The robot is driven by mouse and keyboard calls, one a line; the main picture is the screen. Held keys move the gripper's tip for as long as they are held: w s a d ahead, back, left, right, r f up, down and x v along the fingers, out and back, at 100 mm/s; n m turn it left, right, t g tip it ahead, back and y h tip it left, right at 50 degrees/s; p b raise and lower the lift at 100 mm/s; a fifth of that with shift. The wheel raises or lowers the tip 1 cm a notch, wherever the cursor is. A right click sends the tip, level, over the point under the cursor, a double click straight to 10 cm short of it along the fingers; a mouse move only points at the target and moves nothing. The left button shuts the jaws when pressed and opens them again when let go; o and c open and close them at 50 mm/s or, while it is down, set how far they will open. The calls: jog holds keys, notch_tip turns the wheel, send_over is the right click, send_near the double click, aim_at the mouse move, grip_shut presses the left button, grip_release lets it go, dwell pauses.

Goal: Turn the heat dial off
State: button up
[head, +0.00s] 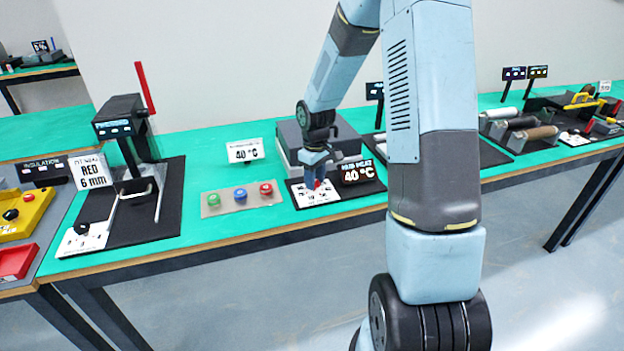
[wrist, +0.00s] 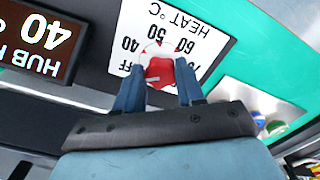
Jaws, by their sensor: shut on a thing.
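The heat dial (wrist: 159,70) is a red knob with a pale part on its upper side, on a white scale plate (wrist: 197,38) marked OFF, 40, 50, 60 and HEAT °C, upside down in the wrist view. Its exact pointer setting is hard to tell. My gripper (wrist: 158,84) is shut on the knob, with one blue finger on each side. In the head view my gripper (head: 317,176) points down over the plate (head: 312,193), and only a little red of the knob shows. The HUB HEAT display (head: 357,172) reads 40 °C.
A white card (head: 245,151) reading 40 °C stands behind. Green, blue and red buttons sit on a beige panel (head: 215,210) to the left. A grey box (head: 290,135) is behind the dial. A wire rig (head: 125,125) stands farther left. Rollers (head: 525,122) are at the right.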

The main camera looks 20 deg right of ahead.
jog(key=shift+n, duration=0.3)
jog(key=o, duration=1)
jog(key=shift+o, duration=0.2)
notch_tip(320, 180, up, 14)
jog(key=shift+f, duration=0.2)
jog(key=shift+r, duration=0.1)
